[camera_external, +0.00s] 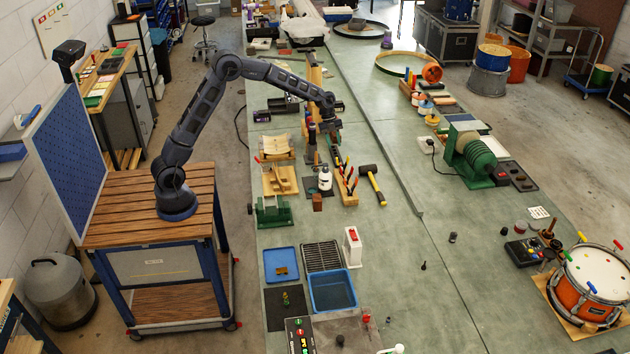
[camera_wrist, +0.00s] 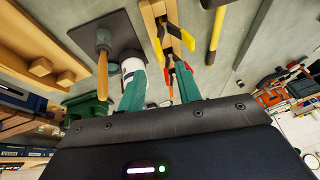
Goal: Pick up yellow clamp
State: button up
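In the wrist view, the yellow clamp (camera_wrist: 181,36) is at a wooden rack (camera_wrist: 153,12), beyond my fingertips. My gripper (camera_wrist: 160,82) is open, its two teal fingers apart. A tool with red and black parts (camera_wrist: 171,68) shows between the fingers, closer than the yellow clamp; I cannot tell whether it touches them. In the external view my gripper (camera_external: 331,128) hangs above the bench, a little behind the wooden rack (camera_external: 347,188). The clamps there are too small to tell apart clearly.
A black-headed mallet with a yellow handle (camera_external: 377,190) lies right of the rack. A white bottle (camera_external: 324,178) stands left of it on a dark mat. A wooden-handled tool (camera_wrist: 102,65) is left of my fingers. The bench right of the mallet is clear.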

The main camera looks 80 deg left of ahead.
jog(key=x, duration=0.9)
jog(key=shift+d+f, duration=0.1)
jog(key=shift+f, duration=0.25)
grip_shut()
